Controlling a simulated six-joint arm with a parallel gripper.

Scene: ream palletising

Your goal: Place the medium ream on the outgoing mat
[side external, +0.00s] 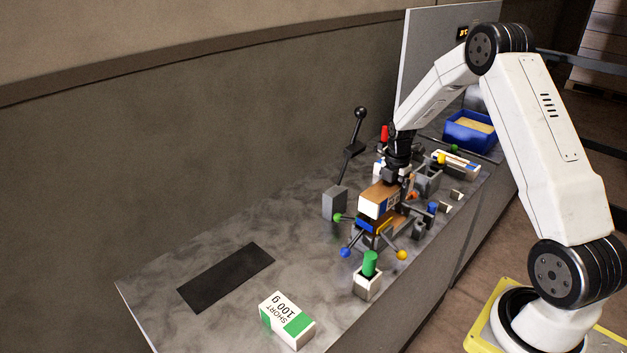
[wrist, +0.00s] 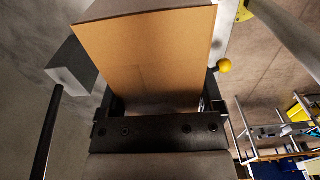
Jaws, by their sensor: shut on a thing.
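In the wrist view, the brown face of the ream (wrist: 145,60) fills the space in front of my gripper (wrist: 158,108). The outgoing mat (side external: 226,277) is a bare black rectangle on the left part of the bench, well apart from the ream.
A lever (side external: 350,150) stands behind the held ream. A star-handled fixture (side external: 372,238) and a green-topped block (side external: 368,275) are below it. A blue bin (side external: 470,133) is farther back. Bench around the mat is clear.

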